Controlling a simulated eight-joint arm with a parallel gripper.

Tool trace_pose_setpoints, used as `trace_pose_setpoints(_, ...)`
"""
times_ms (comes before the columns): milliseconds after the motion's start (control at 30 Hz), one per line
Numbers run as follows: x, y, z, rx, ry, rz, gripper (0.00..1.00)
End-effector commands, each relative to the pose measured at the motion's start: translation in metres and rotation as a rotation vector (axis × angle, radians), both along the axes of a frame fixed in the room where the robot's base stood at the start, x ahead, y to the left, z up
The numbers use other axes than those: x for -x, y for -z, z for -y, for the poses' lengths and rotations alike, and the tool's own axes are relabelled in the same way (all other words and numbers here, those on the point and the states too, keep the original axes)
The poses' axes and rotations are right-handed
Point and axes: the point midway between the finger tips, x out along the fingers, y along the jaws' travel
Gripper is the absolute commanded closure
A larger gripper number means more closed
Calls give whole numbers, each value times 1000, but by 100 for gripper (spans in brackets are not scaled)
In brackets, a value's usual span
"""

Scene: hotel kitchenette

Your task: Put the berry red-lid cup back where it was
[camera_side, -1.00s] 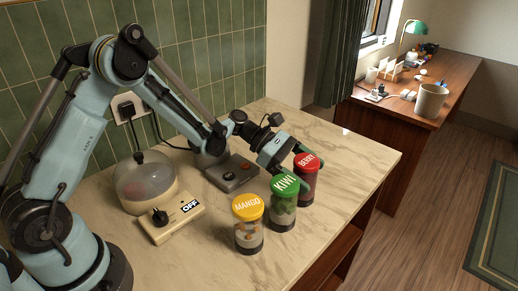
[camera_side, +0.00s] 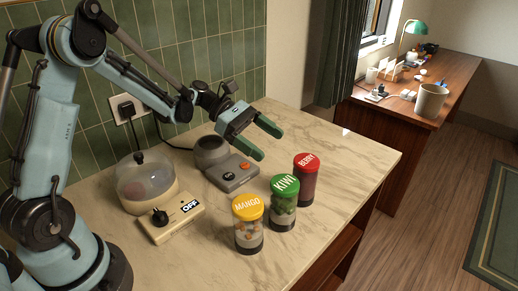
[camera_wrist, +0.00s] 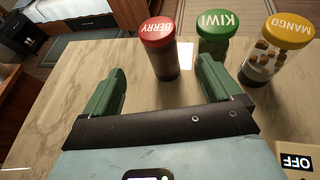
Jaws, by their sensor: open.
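The berry cup (camera_side: 306,182) has a red lid marked BERRY and dark red contents. It stands upright on the counter at the far end of a row of cups. It also shows in the wrist view (camera_wrist: 163,60), beyond the fingers. My gripper (camera_side: 266,143) is open and empty, raised above the counter behind the cup, with its green fingers apart. In the wrist view my gripper (camera_wrist: 162,75) has nothing between its fingers. The green-lid kiwi cup (camera_side: 284,205) stands beside the berry cup, and the yellow-lid mango cup (camera_side: 248,225) stands at the near end.
The marble counter (camera_side: 350,150) is clear right of the cups.

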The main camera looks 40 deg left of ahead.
Motion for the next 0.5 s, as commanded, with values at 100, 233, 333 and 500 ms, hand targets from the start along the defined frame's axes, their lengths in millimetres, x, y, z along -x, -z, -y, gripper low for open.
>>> trace_pose_setpoints(100, 7, -8, 8, -106, 30, 79, 9)
trace_pose_setpoints(233, 22, -16, 15, -307, 101, 230, 9)
trace_pose_setpoints(333, 38, -20, 18, -476, 183, 357, 9)
trace_pose_setpoints(500, 67, -25, 15, -762, 365, 576, 9)
